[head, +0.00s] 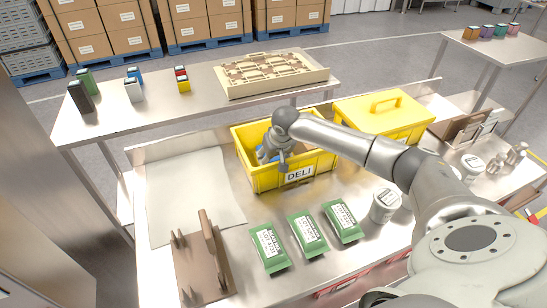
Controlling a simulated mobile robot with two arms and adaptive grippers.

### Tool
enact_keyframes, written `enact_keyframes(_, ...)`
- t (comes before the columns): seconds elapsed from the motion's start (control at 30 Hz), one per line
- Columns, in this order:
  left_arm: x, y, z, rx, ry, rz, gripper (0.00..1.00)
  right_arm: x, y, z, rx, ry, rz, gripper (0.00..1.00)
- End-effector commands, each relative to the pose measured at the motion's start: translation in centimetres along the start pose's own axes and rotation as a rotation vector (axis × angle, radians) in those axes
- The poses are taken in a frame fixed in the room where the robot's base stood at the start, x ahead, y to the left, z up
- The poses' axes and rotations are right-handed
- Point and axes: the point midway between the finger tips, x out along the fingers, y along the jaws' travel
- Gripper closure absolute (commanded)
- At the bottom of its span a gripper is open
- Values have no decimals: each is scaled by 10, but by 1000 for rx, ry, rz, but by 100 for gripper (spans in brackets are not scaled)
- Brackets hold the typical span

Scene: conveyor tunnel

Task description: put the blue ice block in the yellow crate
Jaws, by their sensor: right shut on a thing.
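The yellow crate (248,178), labelled DELI, stands open on the near metal table. My right gripper (272,158) reaches down into the crate and is shut on the blue ice block (262,154). Only a small patch of blue shows beside the fingers, inside the crate's walls. The rest of the block is hidden by the gripper and wrist. I cannot tell whether the block touches the crate's floor. My left gripper is not in view.
A yellow lidded box (350,134) with a handle stands right of the crate. Several green packets (307,233) lie in front. A brown rack (203,262) stands front left and a white tub (385,205) at right. A pale mat (190,195) lies bare at left.

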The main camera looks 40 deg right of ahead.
Motion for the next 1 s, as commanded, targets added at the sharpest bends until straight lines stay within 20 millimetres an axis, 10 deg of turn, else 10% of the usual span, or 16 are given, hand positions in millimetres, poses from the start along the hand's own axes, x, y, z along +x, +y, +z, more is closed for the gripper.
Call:
enact_keyframes(0.27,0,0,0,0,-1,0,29,1,0,0,0,2,-1,81)
enact_keyframes(0.3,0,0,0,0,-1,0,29,2,0,1,0,0,-1,41)
enact_keyframes(0.47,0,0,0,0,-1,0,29,1,0,1,0,0,-1,22)
enact_keyframes(1.0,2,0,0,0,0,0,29,-17,0,-1,0,1,-2,22)
